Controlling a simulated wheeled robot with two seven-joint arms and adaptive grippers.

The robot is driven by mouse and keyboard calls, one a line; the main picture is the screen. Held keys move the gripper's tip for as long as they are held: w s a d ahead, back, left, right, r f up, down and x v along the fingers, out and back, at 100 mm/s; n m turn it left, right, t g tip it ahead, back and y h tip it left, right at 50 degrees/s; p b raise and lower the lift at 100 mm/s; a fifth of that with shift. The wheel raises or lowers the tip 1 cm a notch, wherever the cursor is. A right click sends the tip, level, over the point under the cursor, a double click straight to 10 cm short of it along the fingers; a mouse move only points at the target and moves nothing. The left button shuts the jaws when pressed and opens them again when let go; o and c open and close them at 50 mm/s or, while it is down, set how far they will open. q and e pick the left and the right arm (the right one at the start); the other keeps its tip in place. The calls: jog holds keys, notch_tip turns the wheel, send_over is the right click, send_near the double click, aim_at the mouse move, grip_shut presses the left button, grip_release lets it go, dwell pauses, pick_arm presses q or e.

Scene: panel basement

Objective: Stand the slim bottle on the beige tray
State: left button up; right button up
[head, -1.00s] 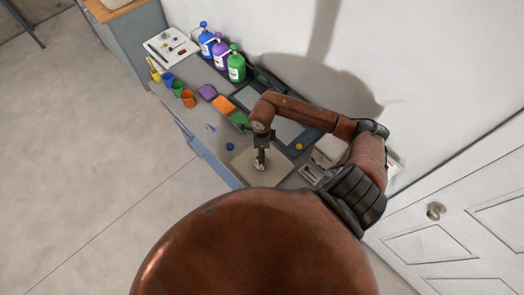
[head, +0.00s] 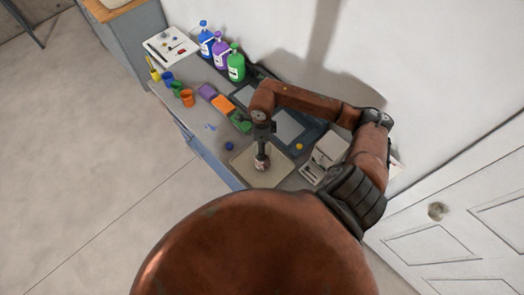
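The beige tray (head: 276,176) lies on the bench near its front edge, below my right arm. A small slim bottle (head: 261,164), with reddish and white parts, stands about upright over the left part of the tray and appears to rest on it. My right gripper (head: 262,153) points straight down directly above the bottle, at its top. Its fingers are dark and small, so I cannot tell whether they grip the bottle or are open around it. My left gripper is not in view.
A blue ball (head: 229,146) and a yellow ball (head: 299,147) lie near the tray. Behind are a dark panel (head: 290,128), a green sponge (head: 240,122), an orange sponge (head: 223,104), and blue, purple and green bottles (head: 236,67). An open box (head: 326,155) stands right.

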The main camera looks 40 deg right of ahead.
notch_tip(320, 180, up, 7)
jog(key=b, duration=0.1)
dwell(0.3)
jog(key=shift+s+d, duration=0.1)
